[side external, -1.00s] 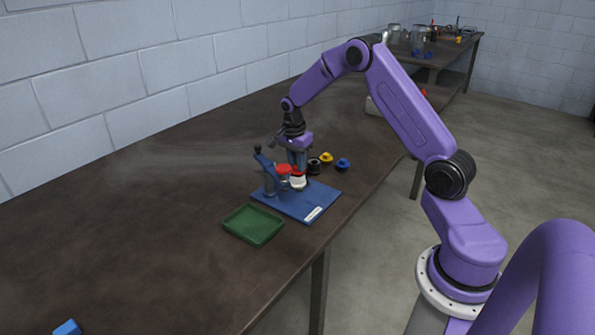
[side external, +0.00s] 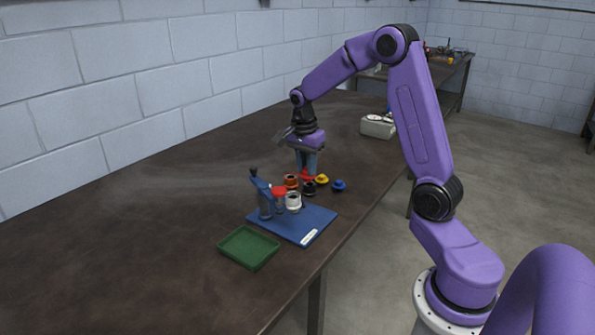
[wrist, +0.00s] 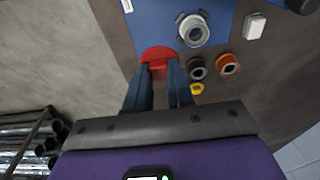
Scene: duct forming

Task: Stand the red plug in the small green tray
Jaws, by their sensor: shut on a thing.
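The red plug (side external: 307,175) is held between the fingers of my gripper (side external: 306,165), above the table behind the blue fixture. In the wrist view the plug (wrist: 158,54) shows as a red rounded head at the tips of my gripper (wrist: 155,75); its far side is hidden. The small green tray (side external: 248,246) lies flat and empty on the table, in front of the fixture and well apart from my gripper. It is not in the wrist view.
An orange ring (side external: 291,181), black ring (side external: 309,188), yellow plug (side external: 322,179) and blue plug (side external: 339,185) stand close by. The table left is clear.

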